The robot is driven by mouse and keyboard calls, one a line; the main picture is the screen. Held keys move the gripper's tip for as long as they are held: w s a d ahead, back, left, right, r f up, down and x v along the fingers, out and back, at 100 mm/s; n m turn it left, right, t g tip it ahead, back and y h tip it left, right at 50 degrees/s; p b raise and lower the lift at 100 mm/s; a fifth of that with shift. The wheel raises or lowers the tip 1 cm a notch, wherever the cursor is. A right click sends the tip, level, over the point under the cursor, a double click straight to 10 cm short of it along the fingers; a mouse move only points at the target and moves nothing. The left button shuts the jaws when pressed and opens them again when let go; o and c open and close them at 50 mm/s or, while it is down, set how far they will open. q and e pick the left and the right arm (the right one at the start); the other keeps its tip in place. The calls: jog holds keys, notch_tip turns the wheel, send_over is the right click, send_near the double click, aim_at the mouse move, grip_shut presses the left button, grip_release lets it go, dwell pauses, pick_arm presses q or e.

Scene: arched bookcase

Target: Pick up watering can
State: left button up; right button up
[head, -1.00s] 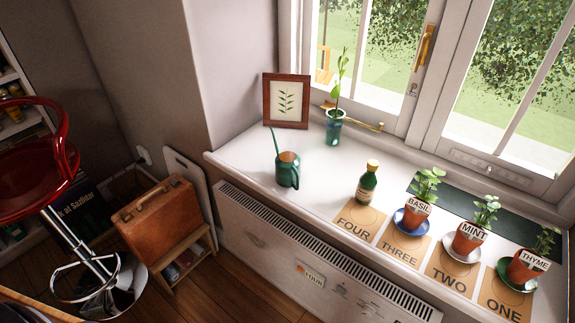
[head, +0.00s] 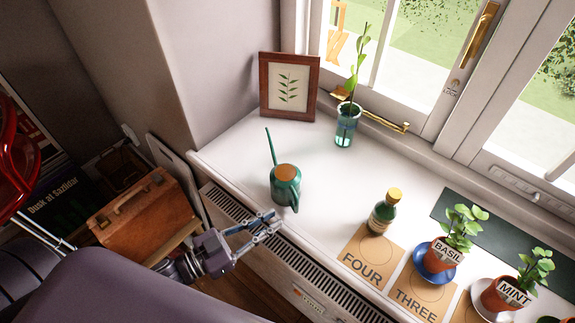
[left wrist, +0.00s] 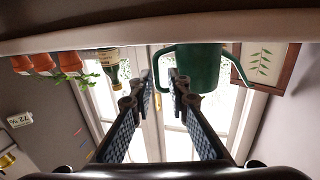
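The green watering can (head: 285,186) with a copper-coloured lid and a thin spout stands upright on the white windowsill in the head view. Its handle faces the front edge of the sill. My left gripper (head: 272,222) is at the sill's front edge, just in front of the can and apart from it. The can (left wrist: 201,68) is beyond the fingers, slightly to the right. My right gripper is in neither view.
A framed leaf picture (head: 288,86) and a glass vase with a plant (head: 347,124) stand behind the can. A dark green bottle (head: 382,214) and potted herbs (head: 450,245) are to the right. A radiator (head: 275,262) lies below the sill.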

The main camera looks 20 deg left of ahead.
aim_at(295, 209)
pick_arm(q)
jog(key=shift+w+d+r+h, duration=0.15)
jog(key=shift+w+d+r, duration=0.25)
jog(key=shift+d, duration=0.25)
jog(key=shift+w+d+r+h, duration=0.15)
jog(key=shift+w+d+r, duration=0.25)
jog(key=shift+d, duration=0.2)
jog(key=shift+f+p+x, duration=0.2)
jog(key=shift+p+x, duration=0.05)
jog(key=shift+x, duration=1.1)
jog(key=shift+f+p+x, duration=0.25)
jog(key=shift+x, duration=1.05)
jog(key=shift+w+a, duration=0.1)
jog(key=shift+a, duration=0.1)
grip_shut()
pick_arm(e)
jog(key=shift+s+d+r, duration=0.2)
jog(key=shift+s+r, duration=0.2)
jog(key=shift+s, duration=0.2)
pick_arm(q)
jog(key=shift+r, duration=0.1)
